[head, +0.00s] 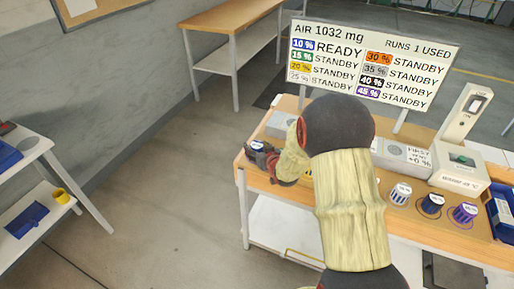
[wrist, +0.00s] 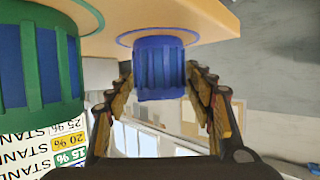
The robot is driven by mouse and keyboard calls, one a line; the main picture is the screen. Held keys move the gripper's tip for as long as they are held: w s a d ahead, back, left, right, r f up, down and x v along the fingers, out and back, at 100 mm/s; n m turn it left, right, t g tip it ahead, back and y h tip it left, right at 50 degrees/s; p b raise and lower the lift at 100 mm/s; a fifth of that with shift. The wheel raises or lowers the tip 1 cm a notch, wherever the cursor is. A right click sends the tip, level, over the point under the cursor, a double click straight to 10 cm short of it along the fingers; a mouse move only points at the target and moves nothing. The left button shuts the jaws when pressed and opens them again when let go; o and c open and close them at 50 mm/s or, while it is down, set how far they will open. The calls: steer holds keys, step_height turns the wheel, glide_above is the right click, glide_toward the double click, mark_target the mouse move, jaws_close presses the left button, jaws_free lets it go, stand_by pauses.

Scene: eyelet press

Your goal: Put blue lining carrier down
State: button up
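The blue lining carrier (wrist: 160,68) is a ribbed blue cup. In the wrist view it is upright between the fingers of my gripper (wrist: 159,82), its base at a ring mark on the wooden bench (wrist: 218,22). Whether the base fully touches the bench cannot be told. The fingertips lie close against both its sides, and my gripper looks shut on it. In the head view my gripper (head: 264,160) is at the bench's left end, with the carrier's top (head: 258,146) showing between the fingers. My arm hides part of the bench.
A green-and-blue carrier (wrist: 40,60) stands close beside in the wrist view. Further right on the bench are a white carrier (head: 400,194), a dark one (head: 432,204), a purple one (head: 464,213) and a press (head: 460,165). A sign board (head: 375,62) stands behind.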

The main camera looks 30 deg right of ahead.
steer(key=shift+o, duration=0.5)
steer(key=shift+r, duration=0.1)
steer(key=shift+s+r, duration=0.2)
steer(key=p+v, duration=0.3)
steer(key=v, duration=0.9)
steer(key=s+a+r+g, duration=0.2)
steer(key=s+a+r, duration=0.1)
steer(key=r, duration=0.3)
steer(key=s+a+r+g, duration=0.2)
steer(key=s+a+r, duration=0.15)
steer(key=r, duration=0.35)
steer(key=s+a+r+g, duration=0.2)
steer(key=s+a, duration=0.3)
steer(key=s, duration=0.5)
steer(key=s+a+r+n+g+y, duration=0.1)
steer(key=s+a+r, duration=0.2)
steer(key=s+a, duration=0.3)
steer(key=s, duration=0.4)
steer(key=shift+a+r+g+y, duration=0.25)
steer(key=shift+a+g+y, duration=0.05)
steer(key=shift+g, duration=0.1)
steer(key=shift+s, duration=0.15)
